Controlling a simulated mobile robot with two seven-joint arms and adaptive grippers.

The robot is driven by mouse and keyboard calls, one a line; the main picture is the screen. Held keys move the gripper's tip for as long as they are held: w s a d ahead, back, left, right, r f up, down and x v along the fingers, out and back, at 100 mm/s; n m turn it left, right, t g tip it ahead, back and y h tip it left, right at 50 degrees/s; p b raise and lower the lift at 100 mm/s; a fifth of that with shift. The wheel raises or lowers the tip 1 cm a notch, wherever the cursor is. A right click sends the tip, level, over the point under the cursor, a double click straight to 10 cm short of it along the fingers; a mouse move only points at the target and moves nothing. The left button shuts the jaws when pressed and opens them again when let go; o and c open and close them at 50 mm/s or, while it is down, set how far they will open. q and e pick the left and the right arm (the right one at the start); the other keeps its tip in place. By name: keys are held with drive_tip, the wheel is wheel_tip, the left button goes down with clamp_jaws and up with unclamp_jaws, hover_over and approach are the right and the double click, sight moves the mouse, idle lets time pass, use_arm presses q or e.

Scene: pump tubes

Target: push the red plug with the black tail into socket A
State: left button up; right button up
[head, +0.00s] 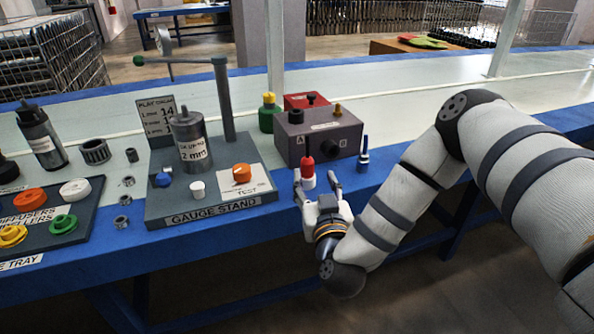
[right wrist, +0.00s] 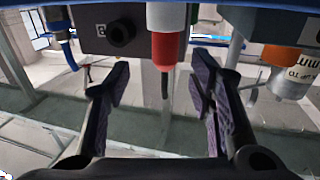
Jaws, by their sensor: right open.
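The red plug (head: 307,164) has a white lower part and stands upright on the table, in front of the left side of a grey box (head: 320,145). The box carries a letter A at its front left and a dark round opening. In the right wrist view the table is at the top, and the red plug (right wrist: 165,49) shows its thin black tail hanging down in the picture. My right gripper (head: 317,182) is open at the blue table edge. In the right wrist view its fingers (right wrist: 157,90) lie either side of the tail, apart from it. My left gripper is not in view.
A blue plug (head: 363,155) stands right of the box. The gauge stand (head: 225,205), with an orange cap and a grey cylinder, lies to the left. The table behind is mostly clear.

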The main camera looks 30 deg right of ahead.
sight(309, 169)
drive_tip(key=x, duration=0.4)
drive_tip(key=b+x, duration=0.1)
drive_tip(key=x, duration=0.2)
drive_tip(key=shift+w+a+f, duration=0.1)
drive_tip(key=shift+a, duration=0.2)
clamp_jaws()
